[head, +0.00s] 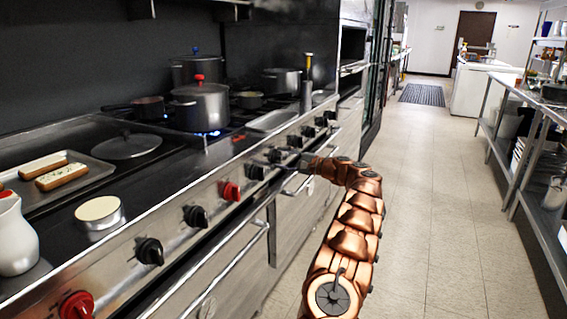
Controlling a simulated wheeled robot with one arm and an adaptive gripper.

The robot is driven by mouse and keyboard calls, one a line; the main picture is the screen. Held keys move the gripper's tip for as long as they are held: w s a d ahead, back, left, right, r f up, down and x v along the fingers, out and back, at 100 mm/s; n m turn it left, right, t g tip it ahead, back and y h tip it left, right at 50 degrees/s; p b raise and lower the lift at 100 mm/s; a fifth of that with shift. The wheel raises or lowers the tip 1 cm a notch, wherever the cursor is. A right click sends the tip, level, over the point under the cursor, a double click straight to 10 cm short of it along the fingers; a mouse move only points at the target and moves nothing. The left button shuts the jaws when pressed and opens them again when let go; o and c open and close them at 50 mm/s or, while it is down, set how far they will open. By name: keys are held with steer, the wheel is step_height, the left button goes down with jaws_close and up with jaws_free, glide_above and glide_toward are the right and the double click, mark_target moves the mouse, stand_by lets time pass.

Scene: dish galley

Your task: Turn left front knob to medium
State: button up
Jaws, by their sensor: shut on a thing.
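A row of knobs runs along the stove's sloped front panel. My gripper (275,164) reaches from the right to this panel, below the burners. Other black knobs (293,141) sit farther along, beyond my gripper. A pot with a red-knobbed lid (202,106) stands on the near burner, with blue flame under it.
Nearer on the panel are black knobs (149,250) and another red knob (77,305). An oven handle (225,268) juts out below. A white pitcher (15,238) and a tray (97,172) with filled rolls sit on the left. The aisle floor (430,200) is clear.

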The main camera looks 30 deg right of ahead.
stand_by(0.4)
steer(key=o, duration=1.2)
steer(key=v, duration=1.2)
